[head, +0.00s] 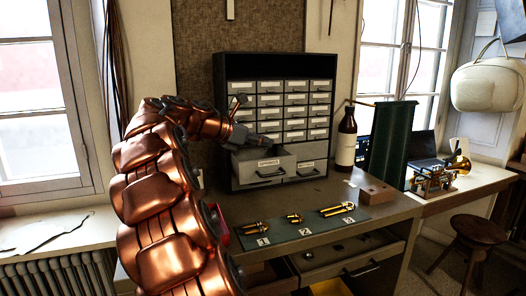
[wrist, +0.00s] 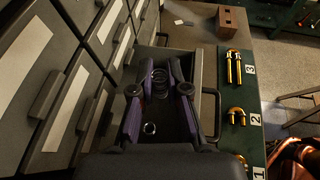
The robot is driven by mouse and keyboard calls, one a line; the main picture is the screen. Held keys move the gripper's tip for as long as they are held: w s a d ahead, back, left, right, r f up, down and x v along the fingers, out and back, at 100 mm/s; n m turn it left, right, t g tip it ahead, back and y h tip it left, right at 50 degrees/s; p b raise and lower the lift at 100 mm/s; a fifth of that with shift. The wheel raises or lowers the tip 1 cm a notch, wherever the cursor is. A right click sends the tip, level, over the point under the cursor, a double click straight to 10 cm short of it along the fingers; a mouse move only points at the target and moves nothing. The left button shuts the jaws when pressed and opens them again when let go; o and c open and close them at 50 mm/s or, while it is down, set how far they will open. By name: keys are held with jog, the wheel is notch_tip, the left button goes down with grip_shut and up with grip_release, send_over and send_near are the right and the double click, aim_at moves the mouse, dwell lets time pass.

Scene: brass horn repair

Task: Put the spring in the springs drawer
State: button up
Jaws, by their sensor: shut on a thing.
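The springs drawer (head: 270,172), a grey drawer labelled SPRINGS, is pulled out at the lower left of the cabinet. It also shows in the wrist view (wrist: 211,85). My gripper (head: 258,141) is over this open drawer, pointing down into it. In the wrist view, my gripper (wrist: 154,76) has its fingers around a small dark coil, the spring (wrist: 160,77), and is shut on it. The spring is hidden in the head view.
The cabinet (head: 220,110) has rows of small labelled closed drawers. A brown bottle (head: 347,138) stands right of it. A green mat (head: 270,239) with brass parts numbered 1 to 3 lies in front. A wooden block (head: 377,193) sits at the bench's right.

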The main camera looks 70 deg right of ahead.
jog(key=shift+f+p, duration=0.3)
jog(key=shift+f, duration=1.45)
jog(key=shift+f, duration=0.6)
jog(key=o, duration=0.4)
jog(key=shift+r, duration=0.1)
jog(key=shift+r, duration=0.2)
jog(key=shift+w+a+r, duration=0.1)
jog(key=shift+a+r, duration=0.05)
jog(key=shift+r, duration=0.15)
jog(key=b+v, duration=0.2)
jog(key=v, duration=0.9)
jog(key=shift+w+a+r, duration=0.1)
jog(key=shift+a+r, duration=0.1)
jog(key=shift+a, duration=0.05)
